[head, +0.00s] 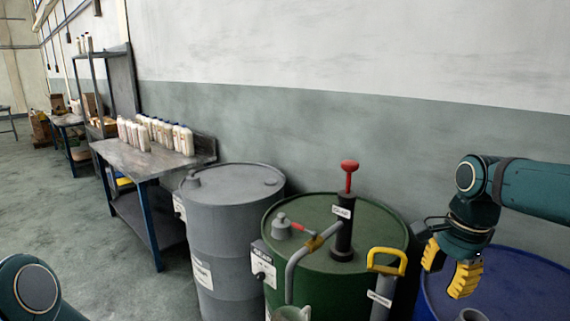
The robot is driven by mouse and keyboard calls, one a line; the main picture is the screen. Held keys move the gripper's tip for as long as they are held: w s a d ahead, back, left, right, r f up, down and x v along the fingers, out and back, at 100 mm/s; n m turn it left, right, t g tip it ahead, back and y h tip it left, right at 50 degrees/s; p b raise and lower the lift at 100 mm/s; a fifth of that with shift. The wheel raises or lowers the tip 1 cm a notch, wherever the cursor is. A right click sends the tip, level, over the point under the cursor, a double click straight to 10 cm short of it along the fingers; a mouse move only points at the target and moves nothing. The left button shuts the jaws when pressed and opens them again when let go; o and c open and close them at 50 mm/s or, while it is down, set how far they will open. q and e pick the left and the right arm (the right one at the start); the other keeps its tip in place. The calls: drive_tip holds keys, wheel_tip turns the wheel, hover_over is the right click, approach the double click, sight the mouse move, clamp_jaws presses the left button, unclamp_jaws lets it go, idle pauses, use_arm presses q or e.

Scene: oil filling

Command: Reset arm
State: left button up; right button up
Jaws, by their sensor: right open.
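My right gripper (450,269) is at the right, with yellow finger pads spread apart and nothing between them. It hangs in front of the blue drum and just right of the green drum (385,226). A black hand pump (343,240) with a red knob stands on the green drum. A grey metal can (291,313) is partly visible at the bottom edge. Part of my left arm shows at the bottom left; its gripper is out of view.
A grey drum (230,235) stands left of the green one, and a blue drum (510,285) stands at the right. A metal table (130,160) holds several white bottles (160,133). Shelving is behind it. The floor (60,220) at left is clear.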

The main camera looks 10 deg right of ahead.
drive_tip(key=w+a+f+n+y, duration=0.1)
drive_tip(key=w+a+f+n, duration=0.2)
drive_tip(key=f, duration=0.5)
drive_tip(key=w+a+f+n, duration=0.1)
drive_tip(key=a+f+n, duration=0.1)
drive_tip(key=a+f, duration=0.45)
drive_tip(key=w+a+f+n+y, duration=0.1)
drive_tip(key=w+a+f+n, duration=0.2)
drive_tip(key=f, duration=0.5)
drive_tip(key=s+a+f+n, duration=0.3)
drive_tip(key=s+a+f, duration=0.3)
drive_tip(key=f, duration=0.3)
drive_tip(key=s+a+f+n+t+y, duration=0.1)
drive_tip(key=s+a+f+n, duration=0.3)
drive_tip(key=f, duration=0.5)
drive_tip(key=s+a, duration=0.1)
drive_tip(key=a, duration=0.1)
drive_tip(key=shift+s+a, duration=0.35)
drive_tip(key=shift+a, duration=0.05)
